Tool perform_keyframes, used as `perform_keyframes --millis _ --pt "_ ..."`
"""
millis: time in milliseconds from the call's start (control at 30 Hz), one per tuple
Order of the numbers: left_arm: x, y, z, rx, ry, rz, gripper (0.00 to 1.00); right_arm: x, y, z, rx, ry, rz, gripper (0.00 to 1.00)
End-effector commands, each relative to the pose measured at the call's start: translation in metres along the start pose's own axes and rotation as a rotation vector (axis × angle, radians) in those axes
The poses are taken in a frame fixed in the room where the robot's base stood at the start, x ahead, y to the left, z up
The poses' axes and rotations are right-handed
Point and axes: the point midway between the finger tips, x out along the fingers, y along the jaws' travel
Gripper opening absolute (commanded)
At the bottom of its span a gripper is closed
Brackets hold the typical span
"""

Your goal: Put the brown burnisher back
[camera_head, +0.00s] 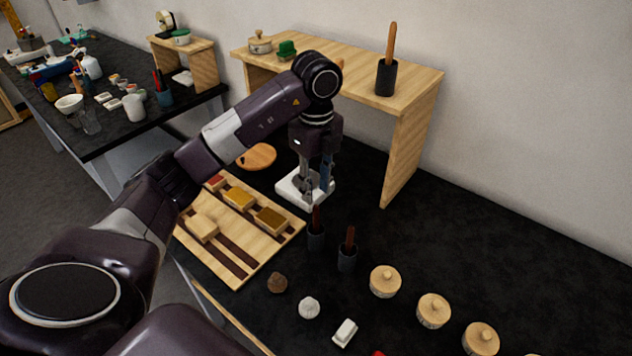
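Several brown-handled tools stand upright in dark cups, and I cannot tell which is the brown burnisher. One brown handle (316,217) and another (350,239) rise from two small cups on the black table. A longer, lighter brown handle (391,45) stands in a dark cup (386,78) on the wooden shelf. My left gripper (316,190) points down over a white block-like base (291,187), just behind the nearer cups. A dark blue upright part shows at its fingers. Whether the fingers hold anything is unclear. My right gripper is not in view.
A wooden tray (236,267) with coloured blocks lies left of the cups. Round lidded pots (385,281) line the front right. A brown lump (277,282) and small white pieces lie nearby. The wooden shelf (422,110) stands behind. The table's right side is clear.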

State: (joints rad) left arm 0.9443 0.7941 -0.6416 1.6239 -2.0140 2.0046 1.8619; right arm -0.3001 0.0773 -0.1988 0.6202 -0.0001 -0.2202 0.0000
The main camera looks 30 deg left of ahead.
Motion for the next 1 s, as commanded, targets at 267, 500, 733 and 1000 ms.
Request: perform_keyframes --millis 267,500,733,1000 --pt "-0.031 0.0 0.001 -0.001 -0.001 -0.001 0.29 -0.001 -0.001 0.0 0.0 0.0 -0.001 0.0" --pt "-0.034 0.0 0.0 -0.001 0.0 0.001 0.29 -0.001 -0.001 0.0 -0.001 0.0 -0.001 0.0" --pt "-0.034 0.0 0.0 -0.001 0.0 0.001 0.29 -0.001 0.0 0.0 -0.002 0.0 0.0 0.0" --pt "-0.033 0.0 0.0 -0.001 0.0 0.001 0.29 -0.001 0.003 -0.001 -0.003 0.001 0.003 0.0"
